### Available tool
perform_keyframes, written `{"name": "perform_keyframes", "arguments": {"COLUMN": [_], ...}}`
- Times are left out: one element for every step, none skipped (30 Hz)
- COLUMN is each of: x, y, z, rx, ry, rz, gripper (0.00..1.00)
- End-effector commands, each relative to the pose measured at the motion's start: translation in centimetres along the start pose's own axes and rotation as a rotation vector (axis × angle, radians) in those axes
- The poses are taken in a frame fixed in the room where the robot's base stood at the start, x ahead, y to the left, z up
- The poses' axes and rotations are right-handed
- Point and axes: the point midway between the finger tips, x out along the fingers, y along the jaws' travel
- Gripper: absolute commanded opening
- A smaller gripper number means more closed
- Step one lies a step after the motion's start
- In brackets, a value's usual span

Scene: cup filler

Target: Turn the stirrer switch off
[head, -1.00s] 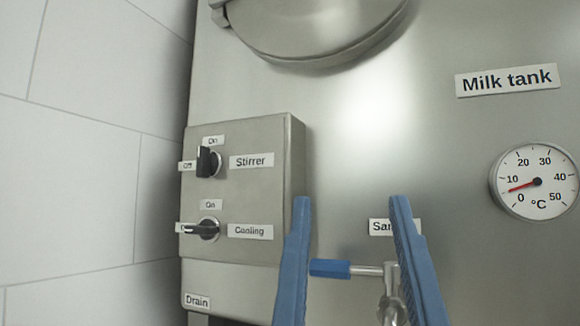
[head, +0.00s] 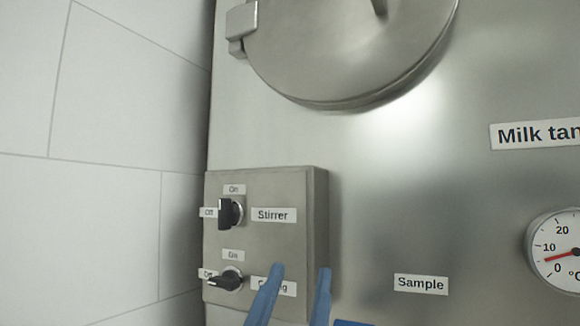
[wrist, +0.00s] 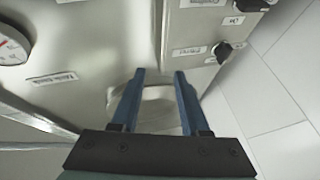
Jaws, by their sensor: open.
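The stirrer switch (head: 230,212) is a black knob on a round base, upper on the grey control box (head: 262,245). Its handle stands upright, towards the On label and not the Off label at its left. In the wrist view, which is turned upside down, the stirrer switch (wrist: 222,50) is right of the fingers. My gripper (head: 301,270) has two blue fingers, open and empty. In the head view it lies below and right of the switch, partly covering the Cooling label. In the wrist view the gripper (wrist: 160,73) is apart from the knob.
The cooling switch (head: 225,281) sits below, its handle turned towards Off. A round hatch lid (head: 350,55) is above the box. The Sample label (head: 421,284) and thermometer (head: 562,250) are to the right. A tiled wall (head: 105,120) stands close on the left.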

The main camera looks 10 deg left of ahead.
Motion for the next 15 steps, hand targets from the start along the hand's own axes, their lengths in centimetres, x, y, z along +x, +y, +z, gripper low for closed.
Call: {"name": "perform_keyframes", "arguments": {"x": [1.7, 2.2, 2.7, 3.0, 3.3, 3.5, 3.7, 3.8, 3.9, 3.9, 3.8, 3.7, 3.6, 3.5, 3.2], "y": [-1.9, -2.8, -3.9, -4.8, -5.6, -6.7, -7.5, -8.3, -9.4, -10.2, -11.0, -12.0, -12.7, -13.3, -14.1], "z": [-1.3, -1.2, -1.1, -1.1, -1.1, -1.1, -1.2, -1.4, -1.6, -1.8, -2.1, -2.5, -2.9, -3.3, -3.8], "rx": [0.003, 0.003, 0.001, -0.002, -0.004, -0.009, -0.014, -0.018, -0.026, -0.032, -0.038, -0.048, -0.054, -0.061, -0.07], "ry": [-0.057, -0.089, -0.129, -0.158, -0.188, -0.224, -0.249, -0.273, -0.303, -0.326, -0.346, -0.37, -0.386, -0.4, -0.415], "rz": [0.0, 0.005, 0.014, 0.021, 0.03, 0.041, 0.051, 0.06, 0.074, 0.084, 0.095, 0.111, 0.123, 0.136, 0.154], "gripper": [0.45, 0.45, 0.45, 0.45, 0.45, 0.45, 0.45, 0.45, 0.45, 0.45, 0.45, 0.45, 0.45, 0.45, 0.45]}}
